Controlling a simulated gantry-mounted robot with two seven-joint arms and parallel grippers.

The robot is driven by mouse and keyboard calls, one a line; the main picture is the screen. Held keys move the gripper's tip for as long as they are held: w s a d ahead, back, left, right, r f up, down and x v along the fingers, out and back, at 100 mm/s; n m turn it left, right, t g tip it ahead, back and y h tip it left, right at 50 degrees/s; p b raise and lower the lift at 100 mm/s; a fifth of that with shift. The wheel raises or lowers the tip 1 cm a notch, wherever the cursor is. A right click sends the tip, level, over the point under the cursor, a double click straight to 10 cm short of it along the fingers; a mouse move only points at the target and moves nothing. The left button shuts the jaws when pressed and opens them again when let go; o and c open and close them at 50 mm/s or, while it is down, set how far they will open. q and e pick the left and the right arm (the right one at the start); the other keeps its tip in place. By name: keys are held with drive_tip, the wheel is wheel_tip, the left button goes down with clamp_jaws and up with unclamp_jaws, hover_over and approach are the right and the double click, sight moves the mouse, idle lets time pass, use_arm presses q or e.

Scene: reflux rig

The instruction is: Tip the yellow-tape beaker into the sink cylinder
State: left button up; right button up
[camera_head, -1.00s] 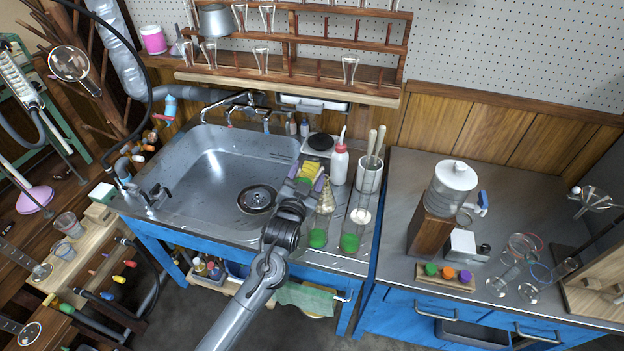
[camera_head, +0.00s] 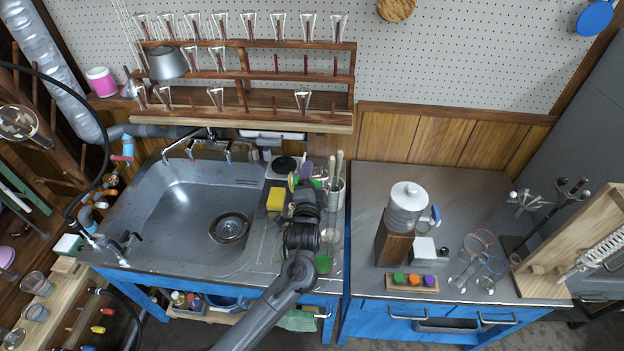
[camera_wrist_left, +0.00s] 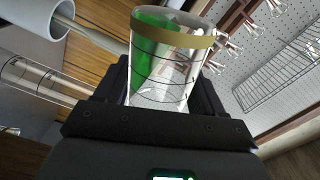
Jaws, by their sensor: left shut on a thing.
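My left gripper (camera_head: 306,184) is over the drainboard to the right of the sink basin, and its arm comes up from below. In the left wrist view it is shut on a clear beaker (camera_wrist_left: 165,75) with a yellow-tan tape band (camera_wrist_left: 172,29) near its rim. Something green shows in or through the beaker; I cannot tell which. In the head view the beaker is mostly hidden by the gripper. A cylinder's green base (camera_head: 323,264) shows beside my arm on the drainboard, its upper part hidden. A clear graduated cylinder (camera_wrist_left: 42,82) also shows in the left wrist view, apart from the beaker.
The empty sink basin (camera_head: 185,222) lies left of my gripper. A yellow sponge (camera_head: 275,199) is just left of it. A white holder with brushes (camera_head: 336,190) stands close on the right. A drying rack (camera_head: 250,122) with glassware is behind. A dispenser (camera_head: 406,207) stands on the right counter.

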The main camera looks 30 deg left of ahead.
use_arm(q)
drive_tip(key=shift+s, duration=0.1)
drive_tip(key=shift+s+f, duration=0.2)
drive_tip(key=shift+s, duration=0.25)
drive_tip(key=shift+s+d+f+m+t+h, duration=0.35)
drive_tip(key=shift+s+d+m+h, duration=0.75)
drive_tip(key=shift+s, duration=2.8)
drive_tip(key=shift+s+d+f+m+t+h, duration=0.15)
drive_tip(key=shift+s+d+f+m+h, duration=0.7)
drive_tip(key=shift+s, duration=3)
drive_tip(key=w+a+n+y, duration=0.1)
drive_tip(key=w, duration=0.4)
drive_tip(key=w+a+r+n+y, duration=0.1)
drive_tip(key=w, duration=0.4)
drive_tip(key=w+a+r+n+g+y, duration=0.1)
drive_tip(key=w, duration=0.4)
drive_tip(key=shift+w+a+r+n+y, duration=0.2)
drive_tip(key=shift+a+n+y, duration=0.05)
drive_tip(key=shift+a+n, duration=0.1)
drive_tip(key=shift+w+r, duration=0.15)
drive_tip(key=shift+w, duration=0.45)
